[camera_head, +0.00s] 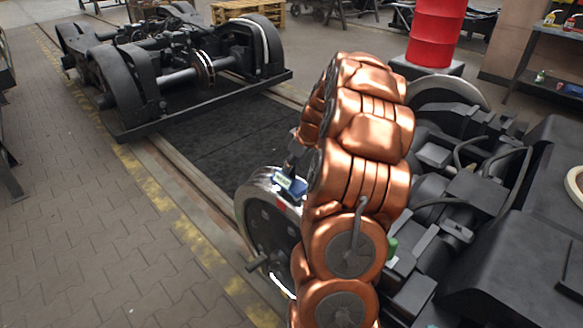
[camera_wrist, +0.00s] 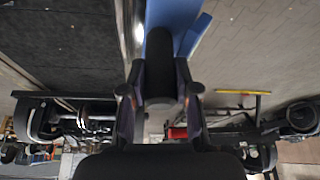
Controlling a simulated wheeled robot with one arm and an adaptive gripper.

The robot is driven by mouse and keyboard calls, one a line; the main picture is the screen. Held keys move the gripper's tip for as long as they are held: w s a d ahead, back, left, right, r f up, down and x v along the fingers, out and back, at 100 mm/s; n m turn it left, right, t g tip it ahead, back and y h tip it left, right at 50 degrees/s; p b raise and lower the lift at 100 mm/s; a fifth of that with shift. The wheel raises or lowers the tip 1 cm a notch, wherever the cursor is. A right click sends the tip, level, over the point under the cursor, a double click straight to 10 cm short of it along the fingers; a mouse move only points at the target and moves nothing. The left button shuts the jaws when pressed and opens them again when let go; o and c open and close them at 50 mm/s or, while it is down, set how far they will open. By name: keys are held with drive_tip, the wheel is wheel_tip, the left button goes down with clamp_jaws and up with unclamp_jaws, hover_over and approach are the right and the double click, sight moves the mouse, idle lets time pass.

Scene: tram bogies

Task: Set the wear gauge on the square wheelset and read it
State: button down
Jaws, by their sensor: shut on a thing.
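The wear gauge (camera_head: 290,185), a blue body with a small lit pale-green display, is at the top of the near wheel (camera_head: 270,235) in the head view. The display's reading is too small to make out. In the wrist view, the gauge's blue body (camera_wrist: 172,14) is at the top, with a dark grip below it. My gripper (camera_wrist: 160,90) is shut on that grip; in the head view it is largely hidden behind my copper arm. The gauge overlaps the wheel's shiny rim, but I cannot tell if it is fully seated. Much of the wheelset is hidden.
Another bogie (camera_head: 175,65) stands farther back on the track. Dark machinery (camera_head: 470,200) crowds the right side, with a red drum (camera_head: 436,35) behind it. A shelf (camera_head: 550,55) stands far right. The paved floor (camera_head: 75,220) on the left is clear.

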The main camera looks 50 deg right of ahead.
drive_tip(key=shift+f, duration=0.65)
drive_tip(key=shift+f+b, duration=0.3)
drive_tip(key=c, duration=0.9)
unclamp_jaws()
drive_tip(key=shift+r, duration=0.1)
drive_tip(key=shift+o, duration=0.2)
drive_tip(key=shift+s+r+p, duration=0.1)
drive_tip(key=shift+r+p, duration=0.2)
drive_tip(key=shift+r, duration=0.3)
drive_tip(key=v, duration=1.1)
drive_tip(key=shift+s, duration=0.2)
